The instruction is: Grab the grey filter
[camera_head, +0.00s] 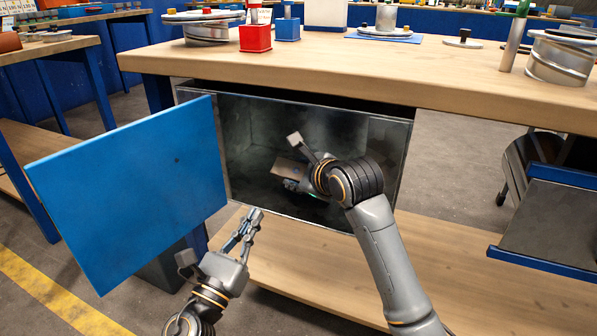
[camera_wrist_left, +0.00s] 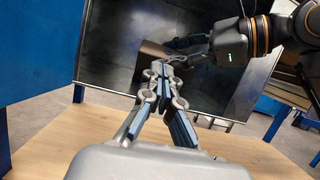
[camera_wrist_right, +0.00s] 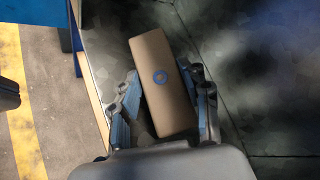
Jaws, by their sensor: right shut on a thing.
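A brown box (camera_wrist_right: 163,85) with a round blue mark lies inside the dark open cabinet (camera_head: 262,135). My right gripper (camera_wrist_right: 163,100) reaches into the cabinet with a finger on each side of the box, shut on it. In the head view, the box (camera_head: 290,169) is partly hidden by my right arm and gripper (camera_head: 293,186). My left gripper (camera_head: 249,222) is outside, in front of the cabinet's lower left edge. Its fingers (camera_wrist_left: 163,72) look closed together with nothing between them. I cannot make out anything plainly recognisable as a grey filter.
The cabinet's blue door (camera_head: 130,185) stands open at left, near my left gripper. The workbench top (camera_head: 330,65) above the cabinet holds metal ducts, a red block (camera_head: 255,38) and other parts. A wooden lower shelf (camera_head: 480,300) with clear room lies below.

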